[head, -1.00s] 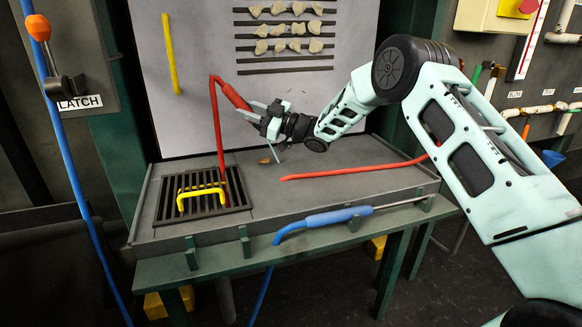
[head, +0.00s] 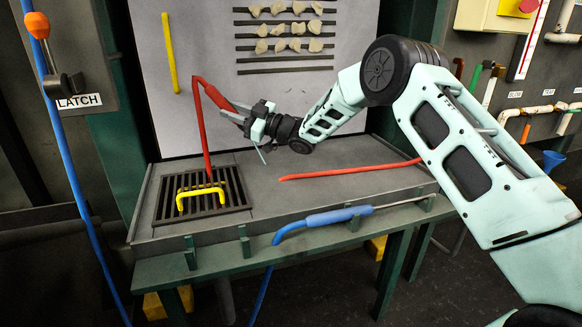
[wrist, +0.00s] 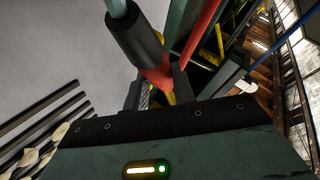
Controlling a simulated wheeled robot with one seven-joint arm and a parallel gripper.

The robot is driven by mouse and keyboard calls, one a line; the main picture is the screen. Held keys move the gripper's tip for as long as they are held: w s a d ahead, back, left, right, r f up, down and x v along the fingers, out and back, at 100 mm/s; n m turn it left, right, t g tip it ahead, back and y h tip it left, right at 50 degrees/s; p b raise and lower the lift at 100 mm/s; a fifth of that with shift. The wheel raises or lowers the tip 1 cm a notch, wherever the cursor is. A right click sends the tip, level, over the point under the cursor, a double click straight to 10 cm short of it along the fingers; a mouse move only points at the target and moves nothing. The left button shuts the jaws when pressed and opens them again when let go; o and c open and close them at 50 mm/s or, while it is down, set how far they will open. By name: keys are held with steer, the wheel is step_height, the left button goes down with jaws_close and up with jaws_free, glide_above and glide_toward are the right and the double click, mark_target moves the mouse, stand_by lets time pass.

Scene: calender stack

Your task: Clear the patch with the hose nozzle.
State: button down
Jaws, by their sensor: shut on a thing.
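My gripper (head: 245,119) is shut on the thick grip of a red bent piece (head: 201,125), in front of the grey panel. From the grip the red piece runs up left, then bends down to the grate. Whether it is a hose or a rod, I cannot tell. In the wrist view a dark cylinder with a red part (wrist: 155,75) lies between my fingers. A blue-handled lance (head: 325,218) rests in brackets on the bench's front edge, apart from my gripper. I cannot make out a distinct patch; pale lumps (head: 285,46) sit between dark bars on the panel.
A slatted grate (head: 225,208) with a yellow handle (head: 180,200) is set in the bench (head: 300,200). A red bar (head: 350,170) lies on the bench. A yellow bar (head: 170,52) is on the panel. A blue hose (head: 75,180) hangs at the left.

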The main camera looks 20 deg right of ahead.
steer(key=shift+w+a+b, duration=0.1)
steer(key=shift+a+b, duration=0.25)
steer(key=shift+a, duration=1.85)
